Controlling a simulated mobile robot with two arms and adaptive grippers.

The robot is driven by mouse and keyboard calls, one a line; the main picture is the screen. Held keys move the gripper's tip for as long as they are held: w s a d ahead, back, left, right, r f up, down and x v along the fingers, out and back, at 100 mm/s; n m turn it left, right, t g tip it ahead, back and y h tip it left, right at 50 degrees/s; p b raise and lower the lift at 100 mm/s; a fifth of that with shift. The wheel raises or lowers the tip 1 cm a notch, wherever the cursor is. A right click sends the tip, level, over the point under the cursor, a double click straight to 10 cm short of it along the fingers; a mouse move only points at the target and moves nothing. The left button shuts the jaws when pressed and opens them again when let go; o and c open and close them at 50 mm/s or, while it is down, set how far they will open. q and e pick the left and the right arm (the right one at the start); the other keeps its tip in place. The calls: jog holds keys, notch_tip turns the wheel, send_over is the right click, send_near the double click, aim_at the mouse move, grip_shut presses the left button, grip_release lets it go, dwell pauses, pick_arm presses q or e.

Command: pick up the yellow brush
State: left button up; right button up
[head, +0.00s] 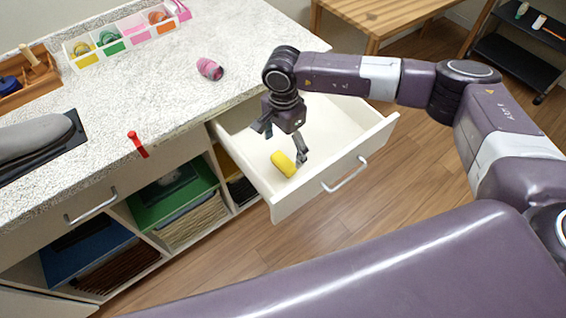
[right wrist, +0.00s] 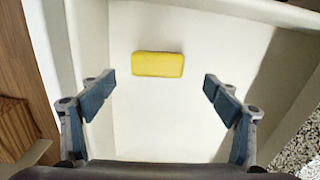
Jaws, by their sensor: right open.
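The yellow brush (head: 284,164) lies in the open drawer (head: 240,165), on the drawer's pale floor. In the right wrist view the yellow brush (right wrist: 158,64) is a small rounded block lying crosswise, ahead of the fingers and between their lines. My right gripper (head: 283,146) is over the drawer, pointing down, with its fingers spread and nothing between them. It also shows open in the right wrist view (right wrist: 159,92). The brush's height below the fingertips is hard to judge. My left gripper is out of view.
The drawer walls surround the right gripper. A speckled counter (head: 170,80) is to the left, with a pink rolled item (head: 209,68), a red object (head: 137,145) at its edge, and a divided tray (head: 122,37). A wooden table (head: 375,15) stands behind.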

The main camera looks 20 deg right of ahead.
aim_at(284, 161)
jog(key=shift+s+f+p, duration=0.2)
jog(key=shift+f+p, duration=0.25)
jog(key=shift+f, duration=0.4)
notch_tip(284, 161, down, 4)
jog(key=shift+s+r+p, duration=0.1)
jog(key=shift+p, duration=0.55)
jog(key=shift+f, duration=0.4)
jog(key=shift+c, duration=0.3)
jog(key=c, duration=1.2)
